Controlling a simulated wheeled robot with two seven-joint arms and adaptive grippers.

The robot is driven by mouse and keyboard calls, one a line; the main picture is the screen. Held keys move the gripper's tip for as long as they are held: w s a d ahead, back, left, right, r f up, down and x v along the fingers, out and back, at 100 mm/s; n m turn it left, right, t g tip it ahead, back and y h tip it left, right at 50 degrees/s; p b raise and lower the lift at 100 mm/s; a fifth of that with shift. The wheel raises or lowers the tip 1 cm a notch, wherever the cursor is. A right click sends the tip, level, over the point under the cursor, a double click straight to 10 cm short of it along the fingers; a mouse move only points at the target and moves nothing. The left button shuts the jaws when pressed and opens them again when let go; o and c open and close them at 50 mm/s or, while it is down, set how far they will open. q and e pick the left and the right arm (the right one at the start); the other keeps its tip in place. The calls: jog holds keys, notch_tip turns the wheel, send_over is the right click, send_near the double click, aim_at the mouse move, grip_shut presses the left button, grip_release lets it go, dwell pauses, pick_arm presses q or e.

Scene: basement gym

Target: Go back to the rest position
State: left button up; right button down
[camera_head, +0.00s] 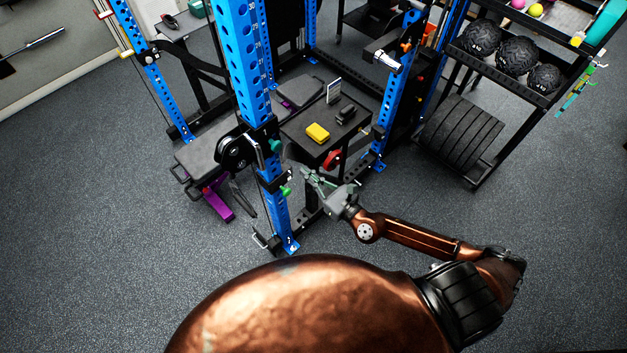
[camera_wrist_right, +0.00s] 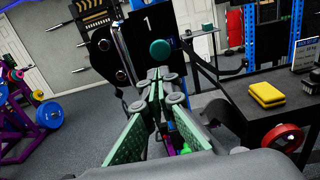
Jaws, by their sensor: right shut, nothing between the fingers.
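My right gripper (camera_head: 312,177) reaches in toward the blue rack upright in the head view, beside the near side of a small black table. In the right wrist view its green-padded fingers (camera_wrist_right: 160,76) come together at the tips, with nothing between them. They point toward a black rack fitting with a green knob (camera_wrist_right: 160,51); I cannot tell how close they are to it. My copper-coloured right arm (camera_head: 420,238) is stretched out from the lower right. My left gripper is not in view.
The blue upright (camera_head: 252,75) stands just left of the right gripper. The black table (camera_head: 299,131) holds a yellow block (camera_head: 318,132), a dark object (camera_head: 345,113) and a small sign (camera_head: 333,91). A ball rack (camera_head: 490,70) stands at right. Grey floor is clear at left and lower right.

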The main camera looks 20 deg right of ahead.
jog(key=shift+v, duration=1.25)
